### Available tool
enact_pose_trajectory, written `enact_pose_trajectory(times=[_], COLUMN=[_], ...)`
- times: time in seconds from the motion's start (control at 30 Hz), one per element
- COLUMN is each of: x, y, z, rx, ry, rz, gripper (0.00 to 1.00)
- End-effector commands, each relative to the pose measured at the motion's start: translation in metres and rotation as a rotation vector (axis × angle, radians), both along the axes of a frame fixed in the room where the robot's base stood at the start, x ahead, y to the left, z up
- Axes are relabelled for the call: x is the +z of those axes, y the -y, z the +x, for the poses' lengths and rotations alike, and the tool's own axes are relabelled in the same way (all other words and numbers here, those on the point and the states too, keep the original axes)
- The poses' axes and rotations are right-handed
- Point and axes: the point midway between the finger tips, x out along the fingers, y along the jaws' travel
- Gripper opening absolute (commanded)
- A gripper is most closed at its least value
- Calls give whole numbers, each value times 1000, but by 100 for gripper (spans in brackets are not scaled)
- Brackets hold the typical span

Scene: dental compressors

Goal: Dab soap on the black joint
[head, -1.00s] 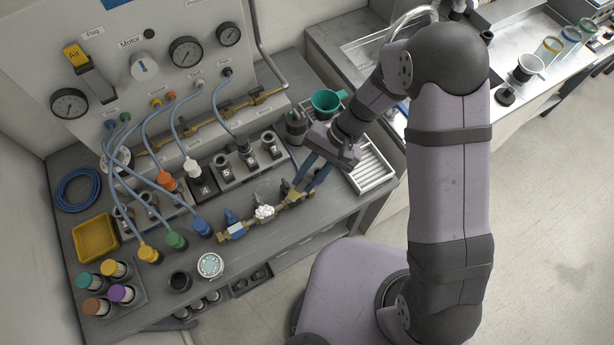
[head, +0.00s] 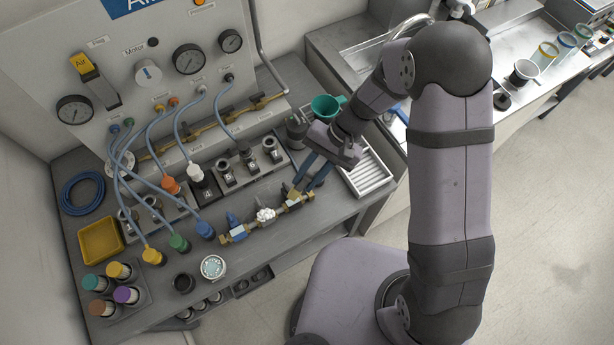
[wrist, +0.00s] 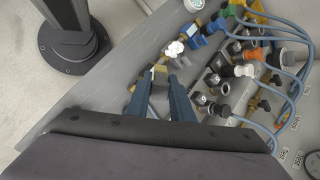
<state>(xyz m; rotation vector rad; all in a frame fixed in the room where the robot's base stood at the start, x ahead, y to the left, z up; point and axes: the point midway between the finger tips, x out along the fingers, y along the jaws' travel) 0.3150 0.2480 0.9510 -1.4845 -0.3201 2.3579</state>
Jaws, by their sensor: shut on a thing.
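A brass pipe run (head: 250,226) with blue fittings lies along the bench's front part. A white foamy clump (head: 265,214) covers one of its joints; it also shows in the wrist view (wrist: 175,48). My gripper (head: 302,188) is at the run's right end, pointing down. In the wrist view, its blue fingers (wrist: 159,88) are shut on a small grey block with a yellowish tip (wrist: 158,70). The tip is at or just above the brass end; I cannot tell whether they touch.
A round dish with pale blue contents (head: 213,267) and a dark cup (head: 183,283) stand at the front. A numbered socket block (head: 245,170) and hoses are behind the pipe. A green funnel-like cup (head: 326,108) and a white rack (head: 368,175) are to the right.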

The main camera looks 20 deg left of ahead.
Motion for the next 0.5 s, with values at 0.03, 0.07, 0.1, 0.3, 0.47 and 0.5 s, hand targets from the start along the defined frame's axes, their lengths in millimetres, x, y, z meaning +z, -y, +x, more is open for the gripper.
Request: enact_pose_trajectory(times=[0.03,0.07,0.1,0.3,0.47,0.5], x=[7,9,12,27,37,38], y=[0,0,0,0,0,0], z=[0,0,0,0,0,0], rx=[0,0,1,0,-1,-1], ry=[0,0,0,1,1,1], rz=[0,0,0,1,1,1], gripper=[0,0,0,0,0,0])
